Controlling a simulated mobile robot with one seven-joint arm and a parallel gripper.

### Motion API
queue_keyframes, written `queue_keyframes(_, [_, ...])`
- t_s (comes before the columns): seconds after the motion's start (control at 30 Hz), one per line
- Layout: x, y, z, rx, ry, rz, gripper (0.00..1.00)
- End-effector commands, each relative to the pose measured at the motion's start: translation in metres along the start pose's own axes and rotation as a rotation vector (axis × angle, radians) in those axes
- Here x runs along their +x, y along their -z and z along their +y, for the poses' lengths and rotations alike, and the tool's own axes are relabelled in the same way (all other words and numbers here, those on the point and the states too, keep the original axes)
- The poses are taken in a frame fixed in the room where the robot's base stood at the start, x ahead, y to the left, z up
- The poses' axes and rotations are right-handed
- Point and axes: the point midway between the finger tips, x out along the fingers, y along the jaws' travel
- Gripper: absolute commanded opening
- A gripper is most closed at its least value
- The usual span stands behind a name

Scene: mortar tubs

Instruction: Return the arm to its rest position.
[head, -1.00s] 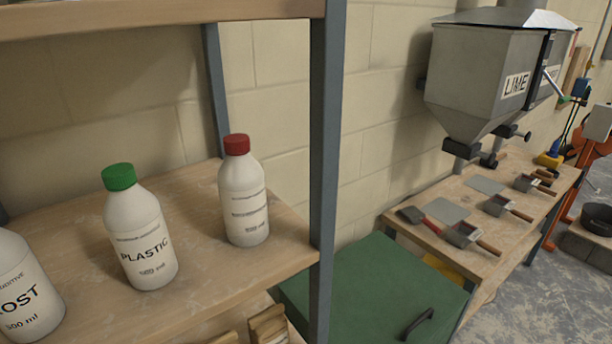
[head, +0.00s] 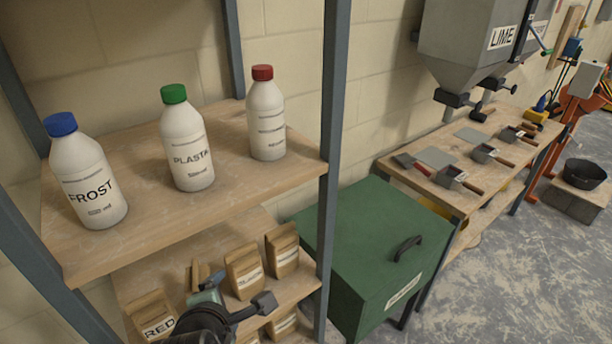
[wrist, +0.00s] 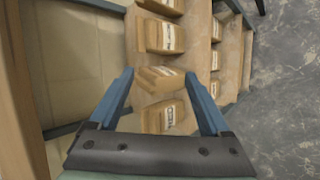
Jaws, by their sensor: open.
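My gripper (head: 231,290) shows at the bottom of the head view, in front of the lower shelf with the paper bags. In the wrist view its two blue fingers (wrist: 159,75) are spread apart and nothing is gripped. A labelled bag (wrist: 168,117) shows in the gap between the fingers; how far it is from them I cannot tell. My arm hides part of the lower shelf in the head view, and most of the arm is out of frame.
The upper shelf (head: 225,200) holds blue-capped (head: 88,180), green-capped (head: 188,145) and red-capped (head: 266,120) bottles. A grey shelf post (head: 333,130) stands right of my gripper. A green lidded box (head: 375,235) and a tool bench (head: 440,185) are further right. Floor (head: 530,270) is clear.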

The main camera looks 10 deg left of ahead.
Motion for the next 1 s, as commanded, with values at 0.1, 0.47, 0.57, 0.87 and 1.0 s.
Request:
queue_keyframes(0.1, [-0.017,-0.056,0.036,0.368,-0.123,-0.061,0.81])
queue_keyframes(0.47, [-0.108,-0.209,0.108,1.393,-0.588,-0.024,0.81])
queue_keyframes(0.57, [-0.140,-0.244,0.119,1.629,-0.727,0.049,0.81])
queue_keyframes(0.87, [-0.286,-0.282,0.197,1.683,-1.238,0.407,0.81])
queue_keyframes(1.0, [-0.364,-0.273,0.225,1.526,-1.459,0.559,0.81])
